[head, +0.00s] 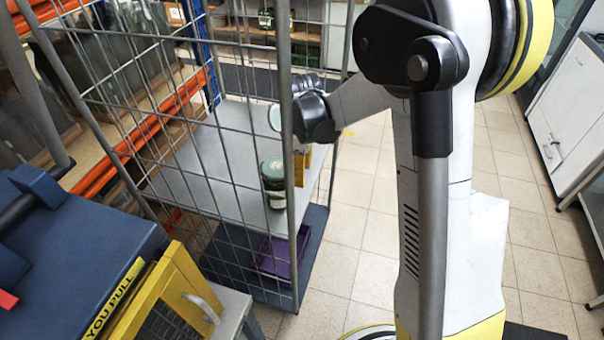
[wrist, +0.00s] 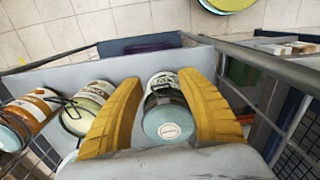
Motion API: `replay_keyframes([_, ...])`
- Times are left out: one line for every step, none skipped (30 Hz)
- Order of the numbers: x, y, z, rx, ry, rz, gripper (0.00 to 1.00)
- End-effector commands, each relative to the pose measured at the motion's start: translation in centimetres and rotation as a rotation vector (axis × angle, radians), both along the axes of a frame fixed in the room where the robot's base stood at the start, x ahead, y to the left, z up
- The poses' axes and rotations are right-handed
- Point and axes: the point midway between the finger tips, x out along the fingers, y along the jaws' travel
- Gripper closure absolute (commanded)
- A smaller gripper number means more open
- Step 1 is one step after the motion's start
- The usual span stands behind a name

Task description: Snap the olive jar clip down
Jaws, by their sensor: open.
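My gripper (wrist: 168,95) is open, its two yellow fingers on either side of a clip-top jar (wrist: 166,88) with a pale teal lid (wrist: 169,124). I cannot tell whether the fingers touch it, or whether its clip is up or down. The labels are too small to tell which is the olive jar. In the head view a green-lidded jar (head: 273,182) stands on the grey shelf (head: 215,160), beside my gripper (head: 303,165).
The shelf is inside a wire cage trolley (head: 292,235), whose mesh and posts stand close around it. A purple crate (head: 282,256) sits on the lower deck. A blue case (head: 75,265) is at the front left. Tiled floor (head: 350,205) is clear at the right.

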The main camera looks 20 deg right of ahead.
Motion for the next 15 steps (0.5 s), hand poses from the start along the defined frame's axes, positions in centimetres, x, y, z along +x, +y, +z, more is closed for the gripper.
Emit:
replay_keyframes([0.00, 0.00, -0.03, 0.000, 0.000, 0.000, 0.55])
replay_keyframes([0.00, 0.00, -0.02, 0.000, 0.000, 0.000, 0.55])
replay_keyframes([0.00, 0.00, 0.00, 0.000, 0.000, 0.000, 0.55])
replay_keyframes([0.00, 0.00, 0.01, 0.000, 0.000, 0.000, 0.55])
replay_keyframes([0.00, 0.00, 0.01, 0.000, 0.000, 0.000, 0.55])
replay_keyframes([0.00, 0.00, 0.02, 0.000, 0.000, 0.000, 0.55])
replay_keyframes([0.00, 0.00, 0.02, 0.000, 0.000, 0.000, 0.62])
replay_keyframes([0.00, 0.00, 0.02, 0.000, 0.000, 0.000, 0.72])
replay_keyframes([0.00, 0.00, 0.02, 0.000, 0.000, 0.000, 0.84])
replay_keyframes([0.00, 0.00, 0.03, 0.000, 0.000, 0.000, 0.93])
replay_keyframes([0.00, 0.00, 0.03, 0.000, 0.000, 0.000, 1.00])
replay_keyframes([0.00, 0.00, 0.03, 0.000, 0.000, 0.000, 1.00])
replay_keyframes([0.00, 0.00, 0.03, 0.000, 0.000, 0.000, 1.00])
replay_keyframes([0.00, 0.00, 0.03, 0.000, 0.000, 0.000, 1.00])
replay_keyframes([-0.01, 0.01, 0.02, 0.000, 0.000, 0.000, 1.00])
